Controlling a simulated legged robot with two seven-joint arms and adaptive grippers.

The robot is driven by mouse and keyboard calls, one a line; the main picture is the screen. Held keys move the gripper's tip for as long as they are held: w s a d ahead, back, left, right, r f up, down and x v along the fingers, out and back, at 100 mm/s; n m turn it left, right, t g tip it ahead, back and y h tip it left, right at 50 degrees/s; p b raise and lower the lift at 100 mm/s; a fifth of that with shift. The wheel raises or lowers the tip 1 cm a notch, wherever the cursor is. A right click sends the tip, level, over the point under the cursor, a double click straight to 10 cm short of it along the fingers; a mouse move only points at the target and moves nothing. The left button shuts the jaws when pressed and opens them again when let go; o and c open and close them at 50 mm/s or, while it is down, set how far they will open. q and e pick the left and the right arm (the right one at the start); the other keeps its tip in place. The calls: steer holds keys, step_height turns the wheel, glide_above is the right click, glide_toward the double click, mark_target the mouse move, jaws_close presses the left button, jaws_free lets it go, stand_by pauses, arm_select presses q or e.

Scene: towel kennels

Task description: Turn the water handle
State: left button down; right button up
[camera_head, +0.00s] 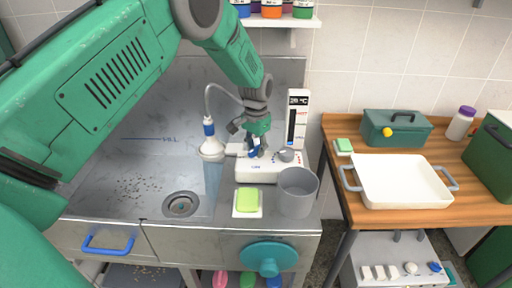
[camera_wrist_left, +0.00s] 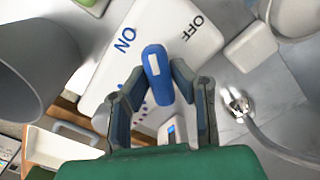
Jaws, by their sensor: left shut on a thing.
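The water handle (camera_wrist_left: 157,72) is a blue lever on a white panel (camera_wrist_left: 215,35) marked ON and OFF. In the left wrist view its free end points between the two words, a little nearer ON. My left gripper (camera_wrist_left: 158,88) is shut on it, one finger on each side. In the head view my left gripper (camera_head: 256,151) reaches down to the white water unit (camera_head: 256,172) and partly hides the blue handle. A white shower head (camera_head: 211,148) hangs left of it, with a pale bluish column below. My right gripper is not in view.
A grey bucket (camera_head: 297,194) and a green sponge (camera_head: 247,199) stand in front of the unit. The sink drain (camera_head: 181,205) is at the left. A wooden table (camera_head: 340,180) at the right holds a white tray (camera_head: 404,204) and a green box (camera_head: 400,136).

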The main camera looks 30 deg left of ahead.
mark_target(257, 147)
arm_select(q)
steer(key=shift+w+r+n, duration=0.25)
steer(key=shift+w+n, duration=0.1)
steer(key=shift+n, duration=0.45)
steer(key=c, duration=1.4)
jaws_free()
steer(key=shift+f, duration=0.2)
steer(key=shift+s, duration=0.1)
step_height(257, 147, up, 12)
steer(key=shift+f, duration=0.1)
